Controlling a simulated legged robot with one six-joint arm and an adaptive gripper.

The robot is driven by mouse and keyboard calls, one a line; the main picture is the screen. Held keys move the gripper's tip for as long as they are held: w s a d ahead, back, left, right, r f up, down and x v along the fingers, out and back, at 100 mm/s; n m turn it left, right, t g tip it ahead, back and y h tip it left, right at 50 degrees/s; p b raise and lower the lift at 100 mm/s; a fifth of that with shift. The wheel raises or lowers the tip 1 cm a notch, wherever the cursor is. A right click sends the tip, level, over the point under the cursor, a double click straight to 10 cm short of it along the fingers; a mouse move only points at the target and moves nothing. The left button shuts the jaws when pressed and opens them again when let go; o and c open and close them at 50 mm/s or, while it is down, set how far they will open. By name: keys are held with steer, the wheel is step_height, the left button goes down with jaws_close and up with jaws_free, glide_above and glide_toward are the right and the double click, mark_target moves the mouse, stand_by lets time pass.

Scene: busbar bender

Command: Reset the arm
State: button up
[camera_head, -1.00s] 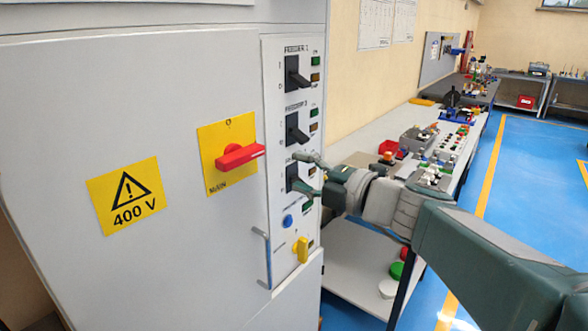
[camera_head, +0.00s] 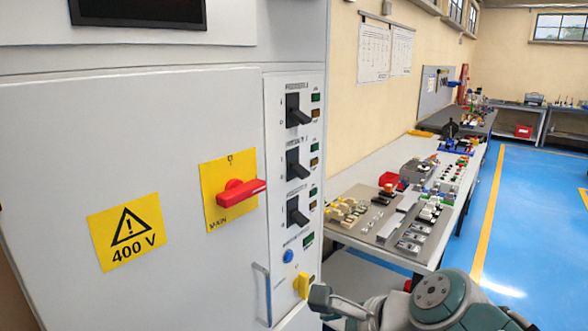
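My arm (camera_head: 440,298) shows at the bottom right, folded low in front of the workbench. A grey end piece (camera_head: 322,298) reaches left beside the cabinet's yellow knob and may be part of my gripper. I cannot make out fingers or their opening, and no held object shows. The arm end is well below the three black feeder switches (camera_head: 298,164) and apart from them.
The grey cabinet has a red main handle (camera_head: 240,192) on a yellow plate, a blue button (camera_head: 288,256), a yellow knob (camera_head: 302,285) and a door handle (camera_head: 262,292). A workbench (camera_head: 345,240) with many small parts stands right. Blue floor (camera_head: 535,220) is clear.

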steer(key=s+d+f+n+h, duration=0.3)
steer(key=d+n, duration=0.2)
steer(key=n, duration=0.4)
steer(key=s+d+f+n+h, duration=0.3)
steer(key=s+d+n+h, duration=0.1)
steer(key=n, duration=0.5)
steer(key=shift+d+n, duration=0.3)
steer(key=shift+d, duration=0.5)
steer(key=shift+a, duration=0.1)
